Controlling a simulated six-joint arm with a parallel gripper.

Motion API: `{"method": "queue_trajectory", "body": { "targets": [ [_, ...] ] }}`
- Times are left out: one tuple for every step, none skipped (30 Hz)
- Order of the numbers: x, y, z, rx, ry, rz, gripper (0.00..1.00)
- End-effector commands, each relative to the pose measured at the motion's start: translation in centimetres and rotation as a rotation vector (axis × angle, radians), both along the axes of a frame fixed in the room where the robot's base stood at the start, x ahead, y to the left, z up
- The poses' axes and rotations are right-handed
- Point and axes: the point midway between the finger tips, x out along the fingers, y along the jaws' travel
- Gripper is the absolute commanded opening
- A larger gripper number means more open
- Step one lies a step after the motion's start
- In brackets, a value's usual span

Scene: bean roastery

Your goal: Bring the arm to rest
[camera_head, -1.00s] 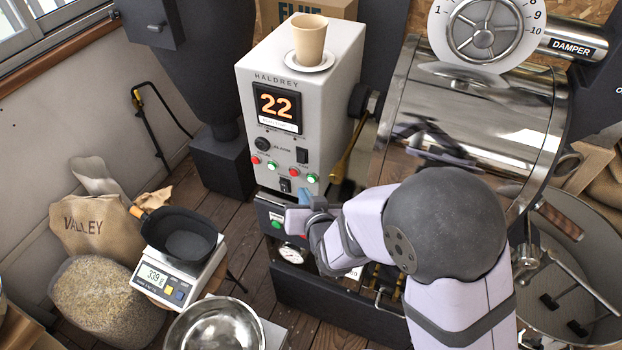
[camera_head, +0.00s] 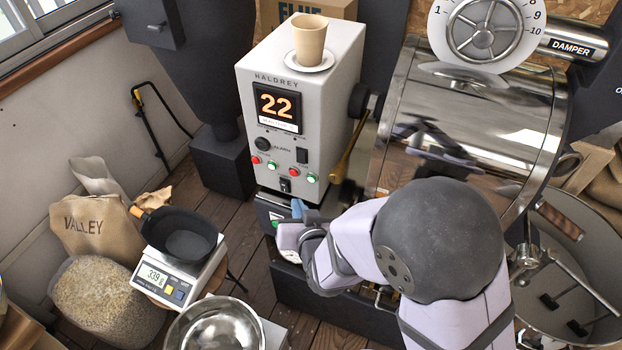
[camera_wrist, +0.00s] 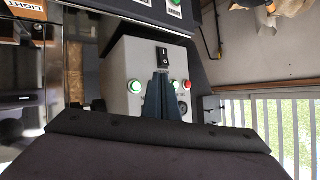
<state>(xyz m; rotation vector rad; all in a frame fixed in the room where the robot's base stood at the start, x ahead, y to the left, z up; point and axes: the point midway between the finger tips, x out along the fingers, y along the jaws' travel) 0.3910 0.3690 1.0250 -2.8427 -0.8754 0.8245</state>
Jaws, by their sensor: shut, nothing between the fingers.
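My arm reaches in from the lower right in the head view, bent at a large dark grey joint. My gripper (camera_head: 298,208) is low in front of the grey HALDREY control box (camera_head: 257,150), below its row of lit buttons, and mostly hidden by the wrist. In the wrist view my gripper (camera_wrist: 161,80) has its dark fingers together with nothing between them. Behind them in that view is a pale panel (camera_wrist: 120,70) with a black rocker switch, a green and a red button. I cannot tell whether the fingers touch anything.
The steel roaster drum (camera_head: 450,120) stands close behind my arm. A paper cup (camera_head: 309,40) stands on the control box. A scale (camera_head: 165,275) bearing a black scoop (camera_head: 180,238), a steel bowl (camera_head: 215,328) and a bean sack (camera_head: 100,300) are at the lower left.

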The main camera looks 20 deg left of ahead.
Motion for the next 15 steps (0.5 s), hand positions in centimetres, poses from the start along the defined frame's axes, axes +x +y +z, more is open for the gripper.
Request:
{"method": "queue_trajectory", "body": {
  "targets": [
    [0.0,0.0,0.0,0.000,0.000,0.000,0.00],
    [0.0,0.0,0.0,0.000,0.000,0.000,0.00],
    [0.0,0.0,0.0,0.000,0.000,0.000,0.00],
    [0.0,0.0,0.0,0.000,0.000,0.000,0.00],
    [0.0,0.0,0.0,0.000,0.000,0.000,0.00],
    [0.0,0.0,0.0,0.000,0.000,0.000,0.00],
    [0.0,0.0,0.0,0.000,0.000,0.000,0.00],
    [0.0,0.0,0.0,0.000,0.000,0.000,0.00],
    [0.1,-0.2,0.0,-0.003,0.005,-0.003,0.00],
    [0.3,-0.4,-0.1,-0.006,0.010,-0.007,0.00],
    [0.4,-0.7,-0.1,-0.011,0.015,-0.011,0.00],
    [0.7,-1.2,-0.2,-0.019,0.028,-0.018,0.00],
    [0.9,-1.7,-0.2,-0.027,0.041,-0.024,0.00],
    [1.2,-2.4,-0.4,-0.039,0.056,-0.032,0.00],
    [1.6,-3.4,-0.5,-0.054,0.079,-0.044,0.00]
  ]
}}
